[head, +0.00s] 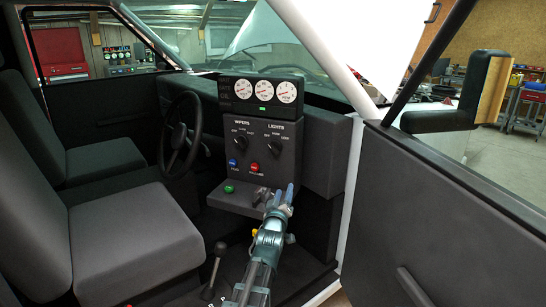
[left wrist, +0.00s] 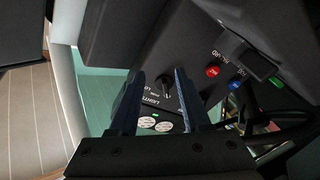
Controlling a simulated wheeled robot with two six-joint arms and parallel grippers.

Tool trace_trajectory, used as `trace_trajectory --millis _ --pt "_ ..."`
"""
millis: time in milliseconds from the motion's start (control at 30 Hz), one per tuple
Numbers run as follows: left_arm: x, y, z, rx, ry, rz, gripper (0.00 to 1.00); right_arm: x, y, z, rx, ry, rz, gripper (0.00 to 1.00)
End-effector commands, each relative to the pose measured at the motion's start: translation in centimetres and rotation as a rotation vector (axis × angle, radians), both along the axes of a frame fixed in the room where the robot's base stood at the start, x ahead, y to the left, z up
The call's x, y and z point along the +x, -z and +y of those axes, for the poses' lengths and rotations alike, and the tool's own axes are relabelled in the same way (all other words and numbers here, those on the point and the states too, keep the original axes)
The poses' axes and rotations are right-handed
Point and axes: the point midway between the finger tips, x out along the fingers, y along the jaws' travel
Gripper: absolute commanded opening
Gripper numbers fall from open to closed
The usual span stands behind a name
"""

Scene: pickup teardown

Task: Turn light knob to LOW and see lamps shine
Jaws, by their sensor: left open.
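The LIGHTS knob (head: 277,148) is a small dark knob on the right side of the black dash panel, with small labels around it. Its exact setting is too small to tell. My left gripper (head: 281,196) is open and empty, below the knob and apart from it in the head view. In the left wrist view the LIGHTS knob (left wrist: 167,86) shows in the gap between the two fingers, nearer the right one, with the panel beyond the tips. My right gripper is not in view. No lamps of the pickup can be made out.
The WIPERS knob (head: 242,143) is left of the LIGHTS knob. A blue button (head: 232,163), a red button (head: 254,166) and a green button (head: 228,189) sit below. Three round gauges (head: 265,91) are above, over a lit green indicator. The steering wheel (head: 180,147) is left; the open door (head: 420,200) is right.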

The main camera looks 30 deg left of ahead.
Motion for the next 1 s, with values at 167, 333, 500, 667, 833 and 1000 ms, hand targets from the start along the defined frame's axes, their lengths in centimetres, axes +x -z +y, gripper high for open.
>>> trace_trajectory --millis 167,333,500,667,833,1000 --pt "-1.5 -3.4 4.3 -0.009 -0.048 -0.188 0.47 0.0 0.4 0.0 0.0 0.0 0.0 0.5" --pt "-2.0 -4.4 5.1 -0.008 -0.055 -0.24 0.47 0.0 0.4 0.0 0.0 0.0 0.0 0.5" --pt "-1.7 -4.5 5.2 -0.008 -0.054 -0.239 0.47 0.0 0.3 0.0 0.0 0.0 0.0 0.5" --pt "-0.7 -4.9 5.6 -0.007 -0.053 -0.237 0.47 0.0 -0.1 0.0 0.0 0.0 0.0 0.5" --pt "1.4 -5.6 6.5 -0.007 -0.053 -0.237 0.47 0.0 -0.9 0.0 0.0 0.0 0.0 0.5" --pt "4.4 -6.6 7.7 -0.007 -0.054 -0.236 0.47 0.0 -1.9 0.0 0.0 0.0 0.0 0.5"
